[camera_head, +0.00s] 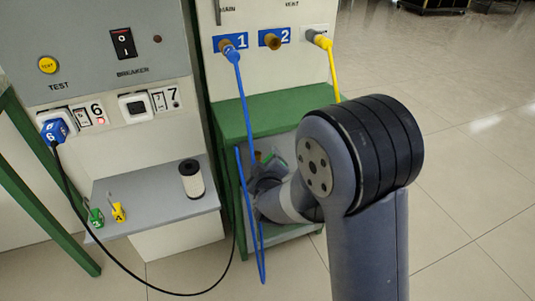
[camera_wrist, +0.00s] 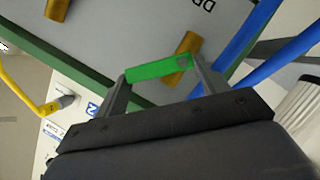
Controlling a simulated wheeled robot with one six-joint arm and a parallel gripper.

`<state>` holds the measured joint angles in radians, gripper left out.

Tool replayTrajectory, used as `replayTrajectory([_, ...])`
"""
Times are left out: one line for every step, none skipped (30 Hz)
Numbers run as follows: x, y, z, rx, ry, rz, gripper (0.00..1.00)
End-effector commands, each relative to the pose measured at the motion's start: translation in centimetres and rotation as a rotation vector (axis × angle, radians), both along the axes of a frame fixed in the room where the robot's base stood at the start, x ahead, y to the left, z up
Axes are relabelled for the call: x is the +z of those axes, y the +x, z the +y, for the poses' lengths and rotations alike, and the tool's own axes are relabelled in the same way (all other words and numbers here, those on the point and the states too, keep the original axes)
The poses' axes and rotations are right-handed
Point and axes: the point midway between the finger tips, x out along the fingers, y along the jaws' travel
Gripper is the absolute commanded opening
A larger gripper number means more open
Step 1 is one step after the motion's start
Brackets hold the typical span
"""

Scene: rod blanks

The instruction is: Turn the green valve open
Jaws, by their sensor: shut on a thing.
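The green valve handle (camera_wrist: 158,68) is a short green bar in the wrist view. Its right end meets a brass fitting (camera_wrist: 185,42) on a grey panel. My gripper (camera_wrist: 162,73) has one finger at each end of the bar and is shut on it. In the head view my arm reaches into the green-framed stand, and my gripper is mostly hidden behind my arm and the blue hose. Only a little green and brass shows there, so the handle's angle is unclear in that view.
A blue hose (camera_head: 246,110) hangs from port 1 close to my gripper. A yellow hose (camera_head: 333,68) leaves the rightmost port. A grey shelf (camera_head: 150,201) holds a black-capped white cylinder (camera_head: 193,182) and small green and yellow tagged items.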

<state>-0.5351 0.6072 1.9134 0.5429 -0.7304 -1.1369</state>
Motion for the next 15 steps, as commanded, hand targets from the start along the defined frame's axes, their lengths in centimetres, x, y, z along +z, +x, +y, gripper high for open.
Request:
replayTrajectory([0.3,-0.2,0.3,0.003,-0.041,-0.015,0.46])
replayTrajectory([0.2,-0.2,0.3,0.004,-0.067,-0.027,0.46])
replayTrajectory([0.2,-0.2,0.4,0.004,-0.101,-0.045,0.46])
replayTrajectory([0.2,-0.3,0.5,0.003,-0.126,-0.059,0.46])
replayTrajectory([0.2,-0.3,0.6,0.004,-0.153,-0.07,0.46])
replayTrajectory([0.2,-0.4,0.7,0.004,-0.186,-0.088,0.46])
replayTrajectory([0.2,-0.4,0.8,0.004,-0.213,-0.101,0.46])
replayTrajectory([0.1,-0.4,0.8,0.003,-0.238,-0.112,0.46])
replayTrajectory([0.1,-0.5,0.9,0.004,-0.272,-0.13,0.46])
replayTrajectory([0.1,-0.5,1.0,0.005,-0.298,-0.143,0.46])
replayTrajectory([0.0,-0.6,1.1,0.005,-0.323,-0.155,0.46])
replayTrajectory([0.0,-0.6,1.2,0.004,-0.356,-0.172,0.46])
replayTrajectory([0.0,-0.6,1.3,0.004,-0.379,-0.184,0.46])
replayTrajectory([0.0,-0.6,1.3,0.003,-0.403,-0.194,0.46])
replayTrajectory([-0.1,-0.7,1.4,0.003,-0.434,-0.209,0.46])
